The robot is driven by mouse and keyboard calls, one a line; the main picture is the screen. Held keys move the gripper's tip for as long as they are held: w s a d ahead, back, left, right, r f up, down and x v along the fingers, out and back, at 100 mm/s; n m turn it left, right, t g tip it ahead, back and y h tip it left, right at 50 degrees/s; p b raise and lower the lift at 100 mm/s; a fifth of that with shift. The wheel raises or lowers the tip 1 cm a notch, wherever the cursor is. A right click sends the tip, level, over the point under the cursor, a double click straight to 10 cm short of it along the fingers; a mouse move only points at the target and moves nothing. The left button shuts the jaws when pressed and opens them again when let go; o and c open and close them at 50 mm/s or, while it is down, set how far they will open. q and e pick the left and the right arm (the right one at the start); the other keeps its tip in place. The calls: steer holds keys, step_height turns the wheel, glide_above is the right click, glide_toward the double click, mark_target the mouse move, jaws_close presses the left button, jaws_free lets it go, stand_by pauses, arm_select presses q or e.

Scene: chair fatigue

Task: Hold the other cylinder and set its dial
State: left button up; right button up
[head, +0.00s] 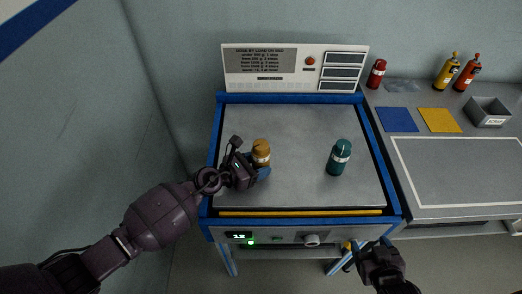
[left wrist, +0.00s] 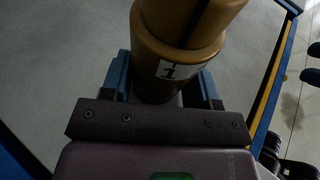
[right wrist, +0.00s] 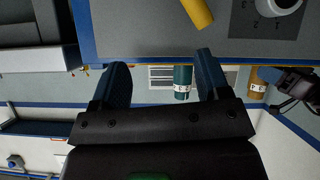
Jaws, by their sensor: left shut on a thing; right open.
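A brown-orange cylinder (head: 261,150) with a white band stands upright on the grey bench plate (head: 290,120). My left gripper (head: 256,168) is shut on its lower part; the left wrist view shows the cylinder (left wrist: 185,30) with a "1" label between the fingers. A teal cylinder (head: 339,157) with a white band stands free on the plate to the right. A round dial (head: 312,240) sits on the front panel; the right wrist view shows part of it (right wrist: 275,6) with marks around it. My right gripper (head: 371,247) is open and empty, right of the dial and below the panel.
A small yellow part (head: 348,246) sticks out between dial and right gripper. The panel has a lit display (head: 239,237) and green light (head: 251,242). A signboard (head: 295,68) stands behind. The right table (head: 450,170) holds bottles, coloured mats and a grey bin (head: 489,112).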

steer(key=w+a+r+n+t, duration=0.1)
steer(key=w+n, duration=0.1)
steer(key=n, duration=0.1)
steer(key=w+a+r+n+t, duration=0.1)
steer(key=w+r+n, duration=0.1)
steer(key=w+a+r+n+y, duration=0.1)
steer(key=w+r+n, duration=0.1)
steer(key=n, duration=0.1)
steer(key=shift+w+a+n+t, duration=0.2)
steer(key=shift+a+n+t, duration=0.1)
steer(key=shift+a+t, duration=0.1)
steer(key=w+a+r+n+t+y, duration=0.25)
steer(key=w+a+r+n, duration=0.2)
steer(key=n, duration=0.45)
steer(key=n+g+y, duration=0.4)
steer(key=n+y, duration=0.5)
steer(key=n, duration=1.6)
glide_toward(266, 149)
steer(key=shift+t+h, duration=0.25)
steer(key=x, duration=1.2)
steer(key=shift+s+a, duration=0.1)
steer(key=shift+a, duration=0.05)
steer(key=c, duration=0.9)
